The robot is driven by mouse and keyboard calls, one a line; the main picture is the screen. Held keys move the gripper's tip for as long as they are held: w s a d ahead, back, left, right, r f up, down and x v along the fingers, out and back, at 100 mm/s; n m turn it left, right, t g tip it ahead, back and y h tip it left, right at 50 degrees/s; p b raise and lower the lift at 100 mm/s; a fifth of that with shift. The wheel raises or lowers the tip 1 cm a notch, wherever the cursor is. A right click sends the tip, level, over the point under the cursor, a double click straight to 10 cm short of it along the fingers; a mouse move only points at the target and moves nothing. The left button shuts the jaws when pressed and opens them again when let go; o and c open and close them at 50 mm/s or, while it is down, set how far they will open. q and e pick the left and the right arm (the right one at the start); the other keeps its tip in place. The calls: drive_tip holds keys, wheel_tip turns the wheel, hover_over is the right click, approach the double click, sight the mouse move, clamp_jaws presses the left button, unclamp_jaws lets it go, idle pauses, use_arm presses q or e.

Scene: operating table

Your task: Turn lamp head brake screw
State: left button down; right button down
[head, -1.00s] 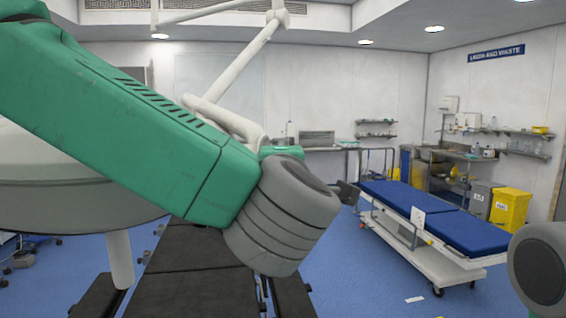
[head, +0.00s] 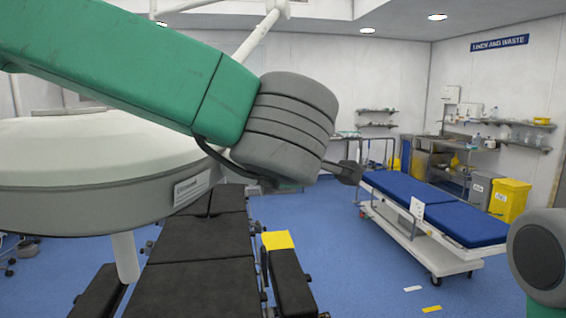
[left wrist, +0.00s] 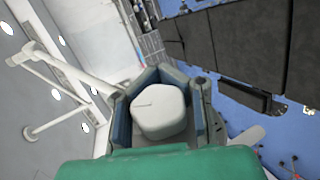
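The lamp head (head: 80,175) is a large pale dome with a grey rim at the left of the head view, partly behind my left arm. A small label sits on its rim, but I cannot make out the brake screw. My left arm crosses in front of the lamp; a dark piece, apparently my left gripper (head: 345,172), shows past the grey wrist, apart from the lamp rim. In the left wrist view, blue-grey parts of the left gripper (left wrist: 160,82) surround a pale rounded block; whether it grips anything is unclear. My right gripper is out of view.
The black operating table (head: 190,265) stands below the lamp, with a yellow-topped pad (head: 278,240) beside it. A blue-topped trolley (head: 430,205) is at the right, with blue floor between. A pale lamp support arm (left wrist: 48,65) shows in the left wrist view.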

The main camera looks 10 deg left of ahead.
use_arm(q)
drive_tip(key=shift+f+g, duration=0.1)
drive_tip(key=shift+g, duration=0.9)
drive_tip(key=c, duration=1.5)
unclamp_jaws()
drive_tip(key=shift+o, duration=1.1)
drive_tip(key=shift+s+d, duration=0.1)
drive_tip(key=v, duration=1.2)
